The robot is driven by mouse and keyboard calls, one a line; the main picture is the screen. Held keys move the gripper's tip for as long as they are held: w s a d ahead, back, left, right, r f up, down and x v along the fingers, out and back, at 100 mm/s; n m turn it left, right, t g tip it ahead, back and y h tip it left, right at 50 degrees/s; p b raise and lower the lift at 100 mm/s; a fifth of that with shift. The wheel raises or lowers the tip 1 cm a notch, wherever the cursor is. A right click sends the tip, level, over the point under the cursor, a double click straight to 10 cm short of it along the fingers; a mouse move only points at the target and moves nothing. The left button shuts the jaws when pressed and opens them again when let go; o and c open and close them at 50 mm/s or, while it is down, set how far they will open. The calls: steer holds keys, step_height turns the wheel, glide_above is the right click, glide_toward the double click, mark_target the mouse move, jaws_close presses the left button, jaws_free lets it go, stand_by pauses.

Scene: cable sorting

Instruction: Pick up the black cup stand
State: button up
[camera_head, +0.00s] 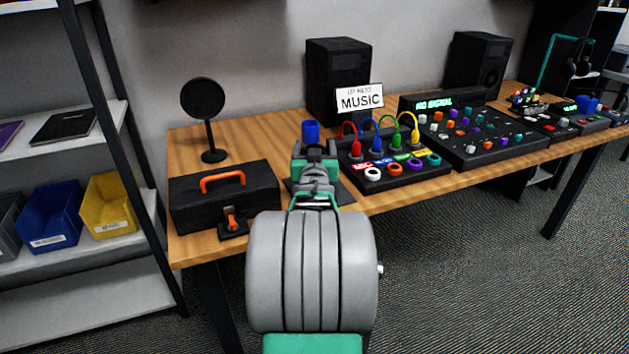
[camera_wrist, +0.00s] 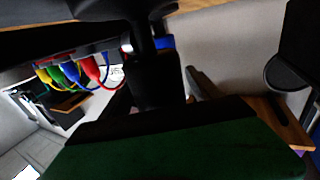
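A flat black base (camera_head: 342,192), seemingly the cup stand's, shows on the table beneath my gripper (camera_head: 315,149). A blue cup (camera_head: 311,131) shows just behind the fingers. My gripper hides most of the area between base and cup. In the wrist view, which looks upside down, dark parts (camera_wrist: 153,78) fill the middle and a sliver of blue (camera_wrist: 164,42) shows beside them. I cannot tell finger from stand there, or whether the fingers are closed on it.
A black toolbox (camera_head: 225,194) stands left of my gripper. A panel with coloured cables (camera_head: 396,172) is close on the right. A round black disc on a stand (camera_head: 203,100), a speaker (camera_head: 338,80) and a MUSIC sign (camera_head: 360,97) stand farther back.

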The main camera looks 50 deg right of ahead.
jaws_close()
stand_by(0.6)
steer(key=shift+r, duration=0.1)
stand_by(0.3)
